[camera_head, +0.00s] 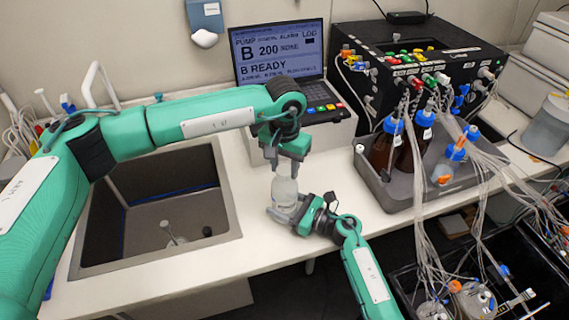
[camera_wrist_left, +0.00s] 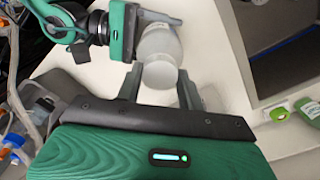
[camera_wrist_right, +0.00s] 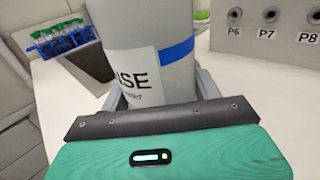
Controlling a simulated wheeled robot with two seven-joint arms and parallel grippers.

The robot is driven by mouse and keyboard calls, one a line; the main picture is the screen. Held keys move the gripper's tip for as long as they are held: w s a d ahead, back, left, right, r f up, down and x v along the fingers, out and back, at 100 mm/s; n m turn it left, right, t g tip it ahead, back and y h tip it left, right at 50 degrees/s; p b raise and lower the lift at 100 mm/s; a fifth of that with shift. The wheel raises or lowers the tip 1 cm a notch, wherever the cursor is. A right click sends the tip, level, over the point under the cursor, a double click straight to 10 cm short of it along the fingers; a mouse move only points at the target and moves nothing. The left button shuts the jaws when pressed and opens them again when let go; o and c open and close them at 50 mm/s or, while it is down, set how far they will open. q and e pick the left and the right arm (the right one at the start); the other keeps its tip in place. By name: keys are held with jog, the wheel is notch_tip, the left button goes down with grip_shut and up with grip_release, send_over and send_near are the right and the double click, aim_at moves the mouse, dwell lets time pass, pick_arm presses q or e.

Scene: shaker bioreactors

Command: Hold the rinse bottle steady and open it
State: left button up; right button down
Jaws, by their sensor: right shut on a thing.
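The rinse bottle (camera_head: 284,189), whitish and translucent, stands upright near the counter's front edge. In the right wrist view the bottle (camera_wrist_right: 150,40) shows a blue band and a white label reading "SE". My right gripper (camera_head: 283,211) is shut on its lower body from the front. My left gripper (camera_head: 284,165) points down over the bottle top. In the left wrist view the pale round top (camera_wrist_left: 160,74) lies between the spread fingers of my left gripper (camera_wrist_left: 160,88). Whether the fingers touch it cannot be told.
A sink (camera_head: 165,225) lies to the left. A laptop-like display (camera_head: 280,55) reading "B READY" stands behind. A grey tray (camera_head: 395,195) with brown bottles and tubing stands to the right. A black pump box (camera_head: 350,60) is at the back right.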

pick_arm(q)
jog(key=c, duration=0.5)
jog(key=n, duration=2.8)
jog(key=shift+r+n, duration=0.1)
jog(key=shift+n, duration=0.2)
jog(key=n, duration=1.8)
jog(key=shift+n, duration=0.3)
jog(key=n, duration=0.6)
jog(key=shift+n, duration=0.4)
